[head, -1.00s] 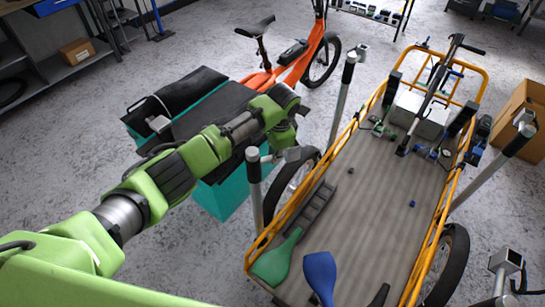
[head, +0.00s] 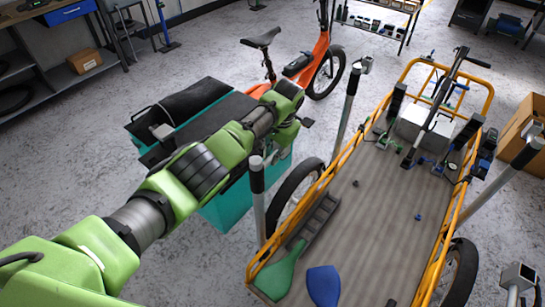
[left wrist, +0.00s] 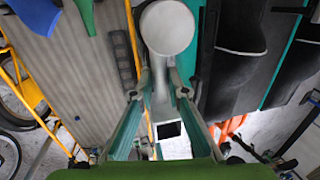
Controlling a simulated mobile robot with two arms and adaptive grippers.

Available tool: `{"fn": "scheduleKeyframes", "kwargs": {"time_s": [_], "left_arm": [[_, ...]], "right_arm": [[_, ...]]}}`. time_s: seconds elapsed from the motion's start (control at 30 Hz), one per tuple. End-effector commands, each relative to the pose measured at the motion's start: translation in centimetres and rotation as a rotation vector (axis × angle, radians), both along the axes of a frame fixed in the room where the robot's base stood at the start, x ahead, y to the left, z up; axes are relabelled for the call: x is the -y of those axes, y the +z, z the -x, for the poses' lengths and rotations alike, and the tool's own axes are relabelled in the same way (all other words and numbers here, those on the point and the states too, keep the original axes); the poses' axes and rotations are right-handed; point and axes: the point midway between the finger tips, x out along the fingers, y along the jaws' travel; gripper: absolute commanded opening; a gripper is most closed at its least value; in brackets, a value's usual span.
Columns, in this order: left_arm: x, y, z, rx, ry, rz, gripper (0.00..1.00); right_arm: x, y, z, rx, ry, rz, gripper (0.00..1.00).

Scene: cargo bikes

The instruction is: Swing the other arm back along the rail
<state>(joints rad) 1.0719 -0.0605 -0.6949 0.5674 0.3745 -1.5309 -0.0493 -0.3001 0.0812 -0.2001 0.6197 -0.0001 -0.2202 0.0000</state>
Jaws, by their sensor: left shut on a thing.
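The near-left grey post (head: 259,200) stands beside the orange side rail (head: 335,165) of the cargo bike bed. Its round top shows large in the left wrist view (left wrist: 167,28). A short grey swing arm (head: 271,157) reaches from the post top, partly hidden by my gripper; its square, hollow end (left wrist: 170,130) shows in the left wrist view. My left gripper (head: 287,135) is beyond the post top, shut on this arm, its fingers on either side. Another post (head: 346,108) with a grey end piece (head: 366,65) stands farther along the same rail. My right gripper is out of view.
A teal bin with black lids (head: 228,205) stands left of the post, under my left arm. An orange bike (head: 320,62) is behind. Green (head: 280,272) and blue (head: 323,285) paddle-shaped pieces lie on the bed. Another post (head: 500,183) stands at right.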

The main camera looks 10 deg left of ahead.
Motion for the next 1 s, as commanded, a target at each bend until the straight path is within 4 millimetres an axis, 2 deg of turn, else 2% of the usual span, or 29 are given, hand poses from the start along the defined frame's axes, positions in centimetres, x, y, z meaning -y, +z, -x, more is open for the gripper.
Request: {"fn": "scheduleKeyframes", "kwargs": {"time_s": [0.37, 0.4, 0.43, 0.77, 0.87, 1.0], "left_arm": [[-0.1, 0.1, -0.1, 0.003, 0.012, 0.0, 0.0], [-0.1, 0.1, -0.1, 0.003, 0.012, 0.0, 0.2], [-0.1, 0.1, -0.1, 0.002, 0.011, 0.0, 0.22], [-0.1, 0.2, 0.0, 0.002, 0.008, 0.0, 0.22], [0.1, 0.8, 0.0, 0.002, 0.008, 0.001, 0.22], [0.4, 2.6, 0.1, 0.004, 0.006, 0.001, 0.22]], "right_arm": [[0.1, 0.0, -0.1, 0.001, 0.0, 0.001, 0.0], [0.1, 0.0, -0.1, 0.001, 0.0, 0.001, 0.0], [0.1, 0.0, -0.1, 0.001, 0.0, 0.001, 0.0], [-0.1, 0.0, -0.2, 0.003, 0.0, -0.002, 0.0], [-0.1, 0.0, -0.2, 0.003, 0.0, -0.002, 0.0], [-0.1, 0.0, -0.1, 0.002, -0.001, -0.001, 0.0]]}}
